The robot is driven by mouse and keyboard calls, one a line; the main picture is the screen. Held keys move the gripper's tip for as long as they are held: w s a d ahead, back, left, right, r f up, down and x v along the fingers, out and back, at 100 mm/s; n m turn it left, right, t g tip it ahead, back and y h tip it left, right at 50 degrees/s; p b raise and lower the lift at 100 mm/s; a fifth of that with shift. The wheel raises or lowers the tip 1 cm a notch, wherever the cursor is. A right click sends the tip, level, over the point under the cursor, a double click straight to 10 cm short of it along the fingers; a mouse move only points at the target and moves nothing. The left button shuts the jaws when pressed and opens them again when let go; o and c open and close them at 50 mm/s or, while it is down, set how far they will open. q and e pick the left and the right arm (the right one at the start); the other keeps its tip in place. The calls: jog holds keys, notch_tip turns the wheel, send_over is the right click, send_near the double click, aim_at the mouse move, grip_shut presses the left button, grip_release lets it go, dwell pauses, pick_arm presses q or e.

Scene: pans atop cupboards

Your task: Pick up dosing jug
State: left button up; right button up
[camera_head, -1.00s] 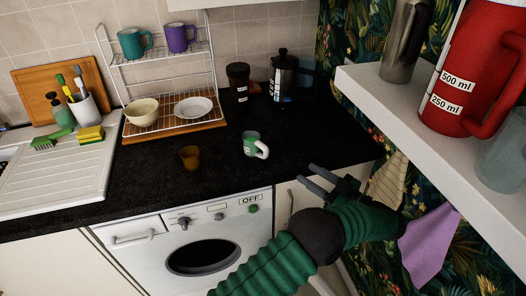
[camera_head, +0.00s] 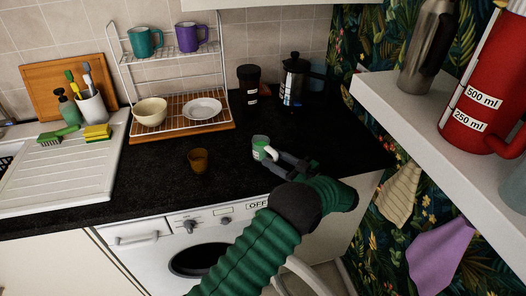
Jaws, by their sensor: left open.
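A red jug (camera_head: 474,100) with 500 ml and 250 ml labels stands on the white shelf at the upper right, cut off by the picture edge. A small green and white cup or jug (camera_head: 261,148) with a white handle stands upright on the black worktop. My left gripper (camera_head: 279,162) is open just right of this small vessel, its fingers close to the handle. I cannot tell whether they touch it or whether the handle lies between them. My right gripper is not in view.
A brown cup (camera_head: 198,160) stands left on the worktop (camera_head: 130,185). A dish rack (camera_head: 180,127) with bowl, plate and mugs is behind it. A black canister (camera_head: 248,84) and a coffee press (camera_head: 292,85) stand at the back. The white shelf (camera_head: 400,120) juts out right.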

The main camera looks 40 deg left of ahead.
pick_arm(q)
jog(key=shift+a, duration=0.25)
jog(key=shift+w+d, duration=0.1)
jog(key=shift+d, duration=0.1)
jog(key=shift+c, duration=0.4)
jog(key=shift+d+r, duration=0.1)
jog(key=shift+d, duration=0.05)
jog(key=c, duration=0.5)
grip_shut()
